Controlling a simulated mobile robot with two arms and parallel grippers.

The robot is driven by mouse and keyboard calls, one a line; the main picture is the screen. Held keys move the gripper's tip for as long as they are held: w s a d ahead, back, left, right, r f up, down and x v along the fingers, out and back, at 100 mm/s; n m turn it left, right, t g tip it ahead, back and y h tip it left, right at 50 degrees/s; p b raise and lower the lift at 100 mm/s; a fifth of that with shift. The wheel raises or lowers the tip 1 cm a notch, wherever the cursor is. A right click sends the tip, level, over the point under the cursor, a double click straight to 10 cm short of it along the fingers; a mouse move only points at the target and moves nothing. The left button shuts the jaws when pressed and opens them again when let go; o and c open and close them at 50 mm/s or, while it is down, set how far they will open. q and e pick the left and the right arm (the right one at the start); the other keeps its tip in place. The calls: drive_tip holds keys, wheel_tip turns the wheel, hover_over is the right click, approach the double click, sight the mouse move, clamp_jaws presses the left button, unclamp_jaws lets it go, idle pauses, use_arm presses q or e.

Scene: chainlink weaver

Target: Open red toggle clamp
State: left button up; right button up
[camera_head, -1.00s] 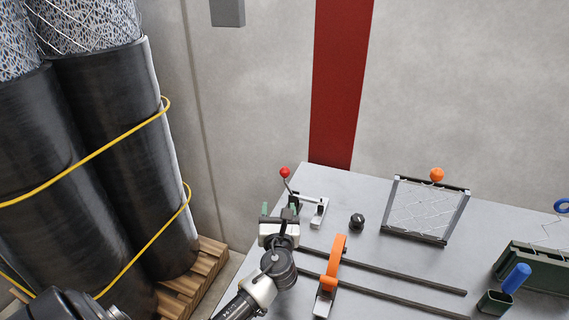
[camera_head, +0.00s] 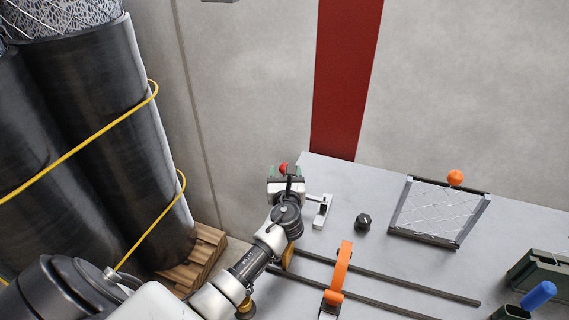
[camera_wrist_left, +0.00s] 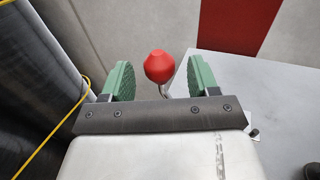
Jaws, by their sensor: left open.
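The red toggle clamp shows its round red knob (camera_head: 283,167) at the table's back left corner; its pale base (camera_head: 321,211) stands just right of my gripper. My left gripper (camera_head: 285,172) is open and covers most of the clamp's lever in the head view. In the left wrist view the red knob (camera_wrist_left: 159,66) on its thin metal rod sits in the gap between the two green finger pads (camera_wrist_left: 160,80), with space on both sides; I cannot tell how far beyond the pads it is. My right gripper is not in view.
On the grey table (camera_head: 385,258) are a black knob (camera_head: 363,222), an orange-handled clamp (camera_head: 339,272), dark rails (camera_head: 400,283) and a mesh frame (camera_head: 440,211). Black wrapped rolls (camera_head: 130,150) stand on a pallet (camera_head: 193,262) at left. A wall is behind.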

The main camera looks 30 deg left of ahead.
use_arm(q)
drive_tip(key=x, duration=0.3)
drive_tip(key=shift+w+a, duration=0.2)
drive_tip(key=shift+w, duration=0.1)
clamp_jaws()
